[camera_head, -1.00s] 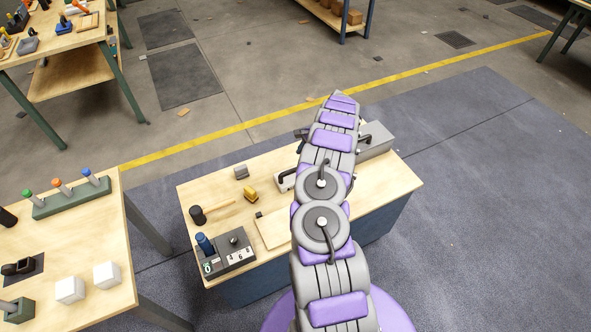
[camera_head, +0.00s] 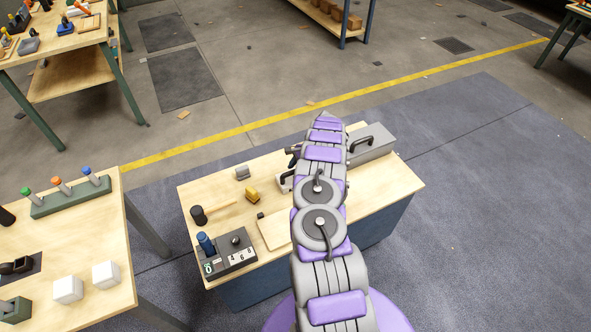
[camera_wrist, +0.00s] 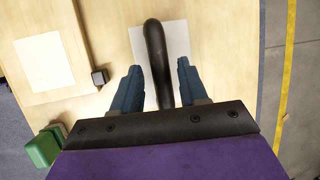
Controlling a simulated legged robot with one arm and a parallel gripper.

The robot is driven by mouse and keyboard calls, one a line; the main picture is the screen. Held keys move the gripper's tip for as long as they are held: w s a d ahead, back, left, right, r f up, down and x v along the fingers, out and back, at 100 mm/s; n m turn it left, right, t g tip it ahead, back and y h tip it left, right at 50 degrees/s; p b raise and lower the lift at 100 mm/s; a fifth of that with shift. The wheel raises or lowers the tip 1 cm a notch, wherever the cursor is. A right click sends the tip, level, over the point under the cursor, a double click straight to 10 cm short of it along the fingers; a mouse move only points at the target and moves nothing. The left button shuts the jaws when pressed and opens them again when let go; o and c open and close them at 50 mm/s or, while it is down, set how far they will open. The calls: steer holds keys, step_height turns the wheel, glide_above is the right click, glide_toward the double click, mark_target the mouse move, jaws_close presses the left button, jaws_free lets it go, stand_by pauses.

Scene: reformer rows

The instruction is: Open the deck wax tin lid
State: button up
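My gripper (camera_wrist: 158,82) is open in the wrist view, with its two blue fingers apart on either side of a black curved handle (camera_wrist: 155,45). The handle rises from a pale flat plate (camera_wrist: 178,42) on the workbench; whether the fingers touch it cannot be told. In the head view a pale piece with a dark handle (camera_head: 286,182) shows just left of my arm, partly hidden. A grey box (camera_head: 372,147) with its own black handle (camera_head: 361,141) stands at the bench's back right. No label marks which one is the deck wax tin.
A green object (camera_wrist: 42,148) lies near my gripper. Another table stands at the left.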

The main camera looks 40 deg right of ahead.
steer(key=shift+d+f, duration=0.25)
steer(key=shift+d, duration=0.4)
steer(key=c, duration=0.6)
steer(key=shift+c, duration=0.7)
steer(key=shift+a, duration=0.25)
jaws_close()
steer(key=shift+w+a+r, duration=0.1)
